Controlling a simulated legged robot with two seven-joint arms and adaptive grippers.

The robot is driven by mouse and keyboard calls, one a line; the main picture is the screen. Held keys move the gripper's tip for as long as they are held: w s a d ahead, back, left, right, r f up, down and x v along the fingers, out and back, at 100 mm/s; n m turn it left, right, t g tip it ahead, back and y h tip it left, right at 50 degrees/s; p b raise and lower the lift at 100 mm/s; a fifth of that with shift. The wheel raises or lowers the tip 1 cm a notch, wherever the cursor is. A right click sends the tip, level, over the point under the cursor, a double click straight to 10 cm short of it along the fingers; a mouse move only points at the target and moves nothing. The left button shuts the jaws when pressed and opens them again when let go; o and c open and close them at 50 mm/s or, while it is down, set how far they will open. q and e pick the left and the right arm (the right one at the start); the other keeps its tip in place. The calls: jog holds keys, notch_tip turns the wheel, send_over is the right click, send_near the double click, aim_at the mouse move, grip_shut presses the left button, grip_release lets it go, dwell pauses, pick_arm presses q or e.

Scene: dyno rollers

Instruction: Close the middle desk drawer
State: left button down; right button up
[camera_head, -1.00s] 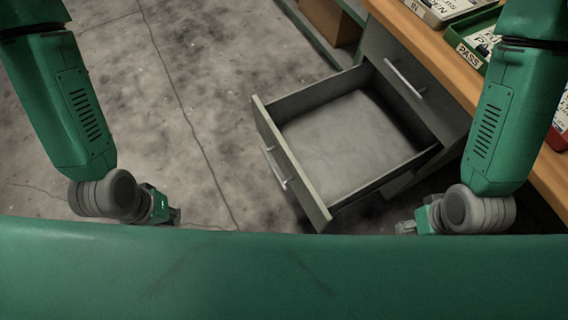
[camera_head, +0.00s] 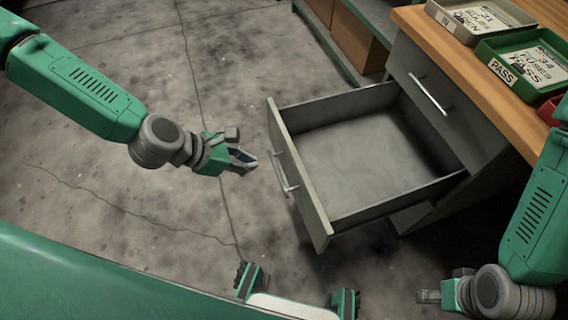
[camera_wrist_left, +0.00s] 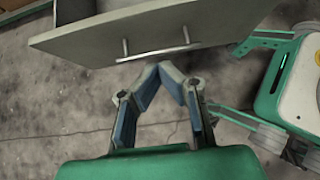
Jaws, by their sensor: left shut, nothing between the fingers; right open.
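The grey middle desk drawer (camera_head: 310,190) is pulled far out and is empty, below a shut drawer (camera_head: 425,85) of the desk. Its front panel carries a silver bar handle (camera_head: 285,172); panel and handle also show at the top of the left wrist view (camera_wrist_left: 160,52). My left gripper (camera_head: 248,162) is shut and empty, just outside the drawer front near the handle. In the left wrist view its fingertips (camera_wrist_left: 163,68) meet just below the handle; whether they touch it I cannot tell. My right gripper (camera_head: 428,296) is open and empty, low at the right, away from the drawer.
The wooden desk top (camera_head: 475,80) holds a grey tray (camera_head: 478,18), a green tray (camera_head: 522,60) and part of a red one (camera_head: 550,110). A shelf with cardboard boxes (camera_head: 350,40) stands behind. The concrete floor (camera_head: 110,200) left of the drawer is clear.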

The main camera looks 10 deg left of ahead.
aim_at(294, 164)
pick_arm(q)
jog(key=x, duration=0.2)
jog(key=d+b+x, duration=0.1)
jog(key=x, duration=0.2)
jog(key=r+b+x, duration=0.1)
jog(key=x, duration=0.1)
jog(key=shift+w+d+f, duration=0.1)
jog(key=shift+d, duration=0.2)
jog(key=shift+w+d, duration=0.3)
jog(key=shift+w+d+b, duration=0.25)
jog(key=shift+w+b, duration=0.1)
jog(key=shift+w, duration=0.1)
pick_arm(e)
notch_tip(294, 164, down, 3)
jog(key=shift+d+f, duration=0.15)
jog(key=shift+f, duration=0.05)
pick_arm(q)
jog(key=shift+d, duration=0.35)
pick_arm(e)
jog(key=shift+d+f, duration=0.1)
jog(key=shift+d, duration=0.2)
